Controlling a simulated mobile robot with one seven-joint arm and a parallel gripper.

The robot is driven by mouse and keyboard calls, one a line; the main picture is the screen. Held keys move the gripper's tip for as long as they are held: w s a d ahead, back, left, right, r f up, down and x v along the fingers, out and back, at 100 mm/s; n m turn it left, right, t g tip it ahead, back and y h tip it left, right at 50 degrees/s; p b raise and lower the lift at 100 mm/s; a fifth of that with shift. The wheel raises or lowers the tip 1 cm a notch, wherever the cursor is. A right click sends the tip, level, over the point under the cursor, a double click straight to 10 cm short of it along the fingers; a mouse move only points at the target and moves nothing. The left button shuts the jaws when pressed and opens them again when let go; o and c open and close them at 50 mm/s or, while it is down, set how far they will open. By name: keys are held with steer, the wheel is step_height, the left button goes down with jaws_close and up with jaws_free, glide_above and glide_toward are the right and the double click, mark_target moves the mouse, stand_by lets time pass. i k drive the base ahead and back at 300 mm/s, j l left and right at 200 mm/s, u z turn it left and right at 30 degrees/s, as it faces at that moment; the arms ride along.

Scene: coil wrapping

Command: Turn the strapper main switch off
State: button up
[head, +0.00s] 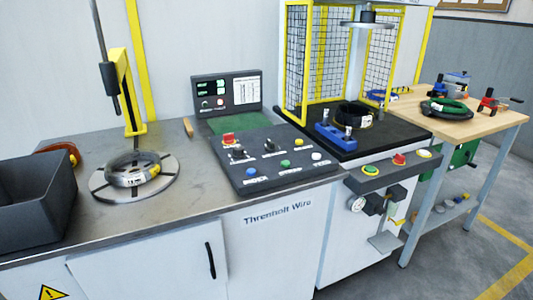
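Labels are too small to read, so I cannot tell which control is the strapper main switch. The sloped black control panel (285,182) on the bench has two black rotary knobs, a left one (238,154) and a right one (270,147). It also has a red button on yellow (229,139) and several coloured push buttons. The caged machine's front has a large dark knob (373,204) beside a round gauge (356,203). I cannot tell any knob's setting. My gripper is not in view.
A grey bin (35,215) and a round metal turntable (108,187) with a wrapped coil stand at left, by a yellow post (133,100). A screen unit (227,95) stands behind the panel. A wooden table (487,117) stands right. Floor at lower right is clear.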

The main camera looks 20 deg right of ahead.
mark_target(228, 138)
steer(key=i+j+z, duration=0.1)
steer(key=i+z, duration=0.2)
steer(key=i, duration=0.15)
steer(key=i+j+z, duration=0.3)
steer(key=i, duration=0.15)
steer(key=l, duration=0.1)
